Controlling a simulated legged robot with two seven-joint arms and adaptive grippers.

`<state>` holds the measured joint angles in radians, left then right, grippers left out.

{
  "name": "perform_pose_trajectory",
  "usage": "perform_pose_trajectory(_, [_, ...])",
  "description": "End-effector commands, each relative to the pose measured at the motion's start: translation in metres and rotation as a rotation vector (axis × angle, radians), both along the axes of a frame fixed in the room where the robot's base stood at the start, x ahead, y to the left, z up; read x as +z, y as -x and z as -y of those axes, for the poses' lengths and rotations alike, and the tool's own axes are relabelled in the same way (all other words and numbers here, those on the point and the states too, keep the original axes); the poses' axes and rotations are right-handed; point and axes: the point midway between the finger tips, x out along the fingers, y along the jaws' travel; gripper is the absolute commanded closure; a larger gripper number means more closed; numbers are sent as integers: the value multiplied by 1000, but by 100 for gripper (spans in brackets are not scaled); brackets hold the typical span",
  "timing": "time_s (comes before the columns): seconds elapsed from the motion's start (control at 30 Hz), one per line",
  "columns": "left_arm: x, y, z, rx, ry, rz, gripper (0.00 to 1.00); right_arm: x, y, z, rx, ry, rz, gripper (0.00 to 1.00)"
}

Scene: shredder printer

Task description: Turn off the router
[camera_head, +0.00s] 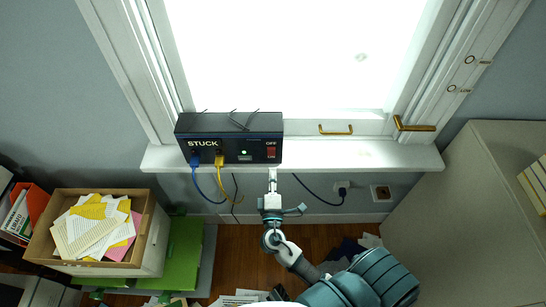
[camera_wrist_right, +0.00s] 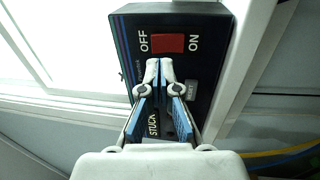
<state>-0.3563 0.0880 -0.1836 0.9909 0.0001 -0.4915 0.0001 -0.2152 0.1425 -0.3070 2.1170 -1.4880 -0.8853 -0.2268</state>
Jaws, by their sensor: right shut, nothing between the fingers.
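The router (camera_head: 228,125) is a black box marked STUCK on the white windowsill. Its front has a red switch (camera_head: 271,152) at the right end under the word OFF, and a lit green light (camera_head: 244,152). My right gripper (camera_head: 272,175) is shut and empty, just in front of the sill below the switch end. In the right wrist view the shut fingertips (camera_wrist_right: 159,62) point at the router front (camera_wrist_right: 207,62), right by the lower edge of the red switch (camera_wrist_right: 167,43); I cannot tell if they touch it. My left gripper is not in view.
Blue (camera_head: 207,190) and yellow (camera_head: 222,178) cables hang from the router's left side. The sill (camera_head: 350,155) is clear to its right, below a window with brass handles (camera_head: 414,126). A box of papers (camera_head: 145,240) stands lower left; a pale cabinet (camera_head: 480,220) is at right.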

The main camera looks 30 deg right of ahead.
Motion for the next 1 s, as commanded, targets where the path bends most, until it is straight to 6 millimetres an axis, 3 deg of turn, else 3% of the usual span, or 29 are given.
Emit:
perform_pose_trajectory(0.1, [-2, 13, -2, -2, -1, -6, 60, 7, -21, 13, 0, 4, 2, 100])
perform_pose_trajectory(0.33, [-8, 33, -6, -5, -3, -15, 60, 10, -46, 28, 2, 2, 0, 100])
perform_pose_trajectory(0.8, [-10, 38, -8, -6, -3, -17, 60, 9, -53, 32, 2, -1, -2, 100])
perform_pose_trajectory(0.93, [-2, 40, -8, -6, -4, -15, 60, 14, -54, 33, 1, -11, -17, 100])
perform_pose_trajectory(1.0, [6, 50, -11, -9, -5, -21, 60, 18, -56, 34, 0, -24, -38, 100])
